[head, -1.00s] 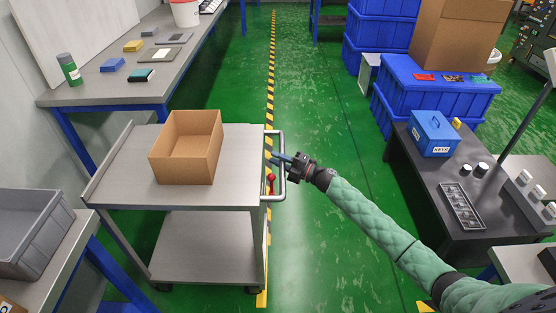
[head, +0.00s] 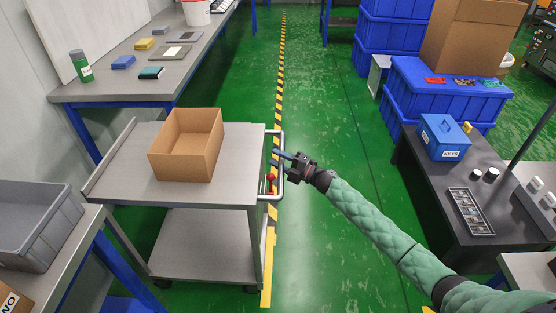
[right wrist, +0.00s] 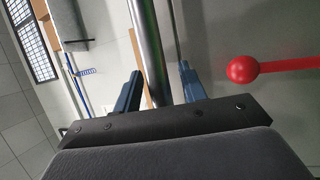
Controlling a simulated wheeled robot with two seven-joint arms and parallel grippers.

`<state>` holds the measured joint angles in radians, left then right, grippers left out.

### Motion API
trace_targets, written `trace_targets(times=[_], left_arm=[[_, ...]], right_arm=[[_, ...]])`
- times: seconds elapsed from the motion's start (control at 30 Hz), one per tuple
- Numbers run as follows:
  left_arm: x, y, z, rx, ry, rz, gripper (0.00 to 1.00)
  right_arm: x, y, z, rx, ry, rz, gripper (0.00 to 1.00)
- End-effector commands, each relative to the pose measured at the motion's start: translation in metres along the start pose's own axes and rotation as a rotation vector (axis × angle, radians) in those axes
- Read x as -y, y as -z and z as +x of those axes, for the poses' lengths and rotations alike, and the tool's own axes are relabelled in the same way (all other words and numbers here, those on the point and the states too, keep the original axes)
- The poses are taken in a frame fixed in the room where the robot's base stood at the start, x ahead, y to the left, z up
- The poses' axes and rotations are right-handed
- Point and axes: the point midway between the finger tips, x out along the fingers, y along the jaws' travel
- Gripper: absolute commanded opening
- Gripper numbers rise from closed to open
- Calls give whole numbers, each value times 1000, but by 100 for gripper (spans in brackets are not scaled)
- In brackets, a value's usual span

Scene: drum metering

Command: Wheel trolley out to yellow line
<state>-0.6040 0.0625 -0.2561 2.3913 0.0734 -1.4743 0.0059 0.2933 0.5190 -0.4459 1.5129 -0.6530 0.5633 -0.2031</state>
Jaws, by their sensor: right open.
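A grey metal trolley (head: 130,190) with two shelves stands at centre left. An open cardboard box (head: 186,145) sits on its top shelf. Its tubular handle (head: 281,165) is at the right end and shows as a bar in the right wrist view (right wrist: 147,45). My right gripper (head: 285,155) is at this handle, open, with the bar between its two blue fingers in the right wrist view (right wrist: 160,90). A red-knobbed lever (right wrist: 242,69) is beside it. A yellow floor line (head: 267,270) runs along the trolley's right end, partly hidden by it. My left gripper is not in view.
A workbench (head: 125,90) runs along the left wall. A grey bin (head: 35,225) stands on a bench at lower left. Blue crates (head: 440,95) and a dark table (head: 425,170) with a blue key box (head: 443,137) are on the right. Green floor (head: 330,110) between them is clear.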

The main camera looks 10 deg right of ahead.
Motion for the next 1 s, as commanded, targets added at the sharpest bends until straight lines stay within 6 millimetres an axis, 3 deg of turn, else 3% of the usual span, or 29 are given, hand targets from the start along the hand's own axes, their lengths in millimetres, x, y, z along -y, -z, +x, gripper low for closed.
trace_targets(times=[0.5, 1.0], left_arm=[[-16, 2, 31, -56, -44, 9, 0], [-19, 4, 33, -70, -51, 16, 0]], right_arm=[[3, 0, -67, 1, 3, 0, 41], [1, 0, -77, 0, 1, 0, 41]])
